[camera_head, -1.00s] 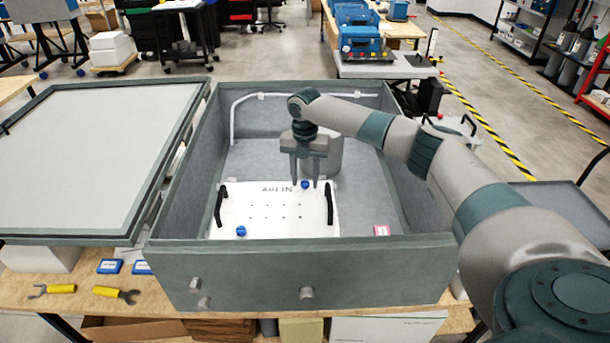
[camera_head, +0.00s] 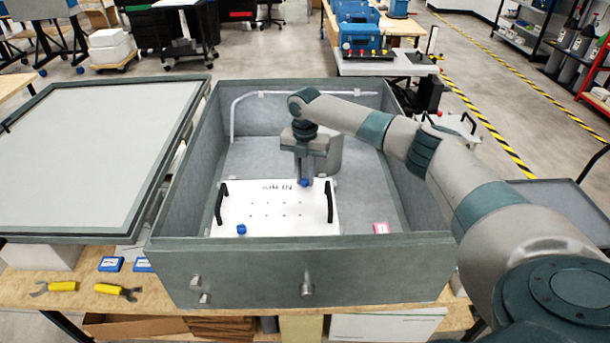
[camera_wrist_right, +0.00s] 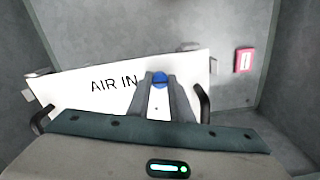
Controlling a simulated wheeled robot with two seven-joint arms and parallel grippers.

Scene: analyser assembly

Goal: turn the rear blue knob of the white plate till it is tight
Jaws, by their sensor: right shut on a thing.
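The white plate (camera_head: 265,222) lies flat inside the grey box, with two black handles at its sides and "AIR IN" lettering. Its rear blue knob (camera_head: 305,183) is at the plate's back edge; in the right wrist view the knob (camera_wrist_right: 160,79) shows between my fingertips. My right gripper (camera_head: 304,178) reaches down from above and is shut on the rear knob. In the right wrist view the fingers (camera_wrist_right: 163,86) meet around it. The front blue knob (camera_head: 241,229) sits at the plate's front left. My left gripper is not in view.
The box's walls (camera_head: 300,272) surround the plate. A grey cylinder (camera_head: 329,152) stands behind my gripper. A pink-and-white block (camera_head: 381,228) lies right of the plate. The removed lid (camera_head: 95,160) is at left. Yellow-handled wrenches (camera_head: 62,286) lie on the table.

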